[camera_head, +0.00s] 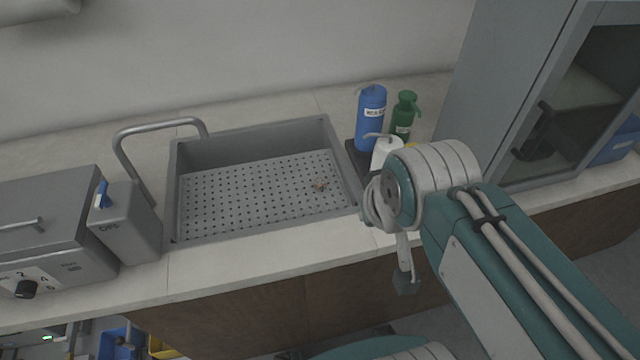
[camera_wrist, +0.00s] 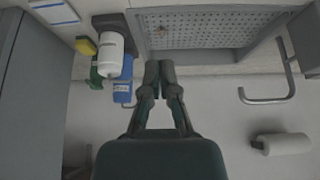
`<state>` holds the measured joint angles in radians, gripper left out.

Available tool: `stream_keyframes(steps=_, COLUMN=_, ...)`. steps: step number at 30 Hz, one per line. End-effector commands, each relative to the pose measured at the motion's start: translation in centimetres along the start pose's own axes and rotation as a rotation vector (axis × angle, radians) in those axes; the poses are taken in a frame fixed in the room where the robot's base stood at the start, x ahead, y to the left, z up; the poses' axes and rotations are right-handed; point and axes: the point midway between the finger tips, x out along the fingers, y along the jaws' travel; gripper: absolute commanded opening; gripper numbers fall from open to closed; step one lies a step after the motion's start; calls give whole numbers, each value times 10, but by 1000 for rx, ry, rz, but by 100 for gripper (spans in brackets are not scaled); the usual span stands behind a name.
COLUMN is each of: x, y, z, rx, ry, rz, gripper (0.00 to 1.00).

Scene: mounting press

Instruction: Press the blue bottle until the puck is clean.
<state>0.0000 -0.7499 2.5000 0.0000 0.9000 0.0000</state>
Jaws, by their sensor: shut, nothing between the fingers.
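The blue bottle (camera_head: 371,118) stands upright on a dark tray behind the right end of the sink. It also shows in the wrist view (camera_wrist: 123,92), left of my gripper and partly behind a white bottle. My gripper (camera_wrist: 158,70) is shut and empty, its fingertips apart from the blue bottle and in front of the sink's edge in the wrist view. A small brownish piece, probably the puck (camera_head: 320,184), lies on the perforated sink floor at the right. It is too small to tell how clean it is.
A green bottle (camera_head: 404,115) and a white bottle (camera_head: 386,151) stand close to the blue one. A bent faucet (camera_head: 158,126) rises at the left of the sink (camera_head: 255,232). A grey press (camera_head: 50,225) is at far left; a grey cabinet (camera_head: 505,90) stands at right.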

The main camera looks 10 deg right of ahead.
Motion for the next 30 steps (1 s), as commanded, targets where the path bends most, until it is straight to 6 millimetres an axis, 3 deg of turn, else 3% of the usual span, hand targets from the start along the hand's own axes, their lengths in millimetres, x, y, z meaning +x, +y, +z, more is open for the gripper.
stream_keyframes(steps=7, x=0, y=0, z=-1, rx=2, ry=0, rz=-1, gripper=0)
stream_keyframes(steps=11, x=-1, y=0, z=-14, rx=26, ry=5, rz=-8, gripper=0)
stream_keyframes(steps=20, x=-2, y=8, z=-89, rx=159, ry=46, rz=-50, gripper=0)
stream_keyframes(steps=30, x=12, y=32, z=-177, rx=322, ry=103, rz=-95, gripper=0)
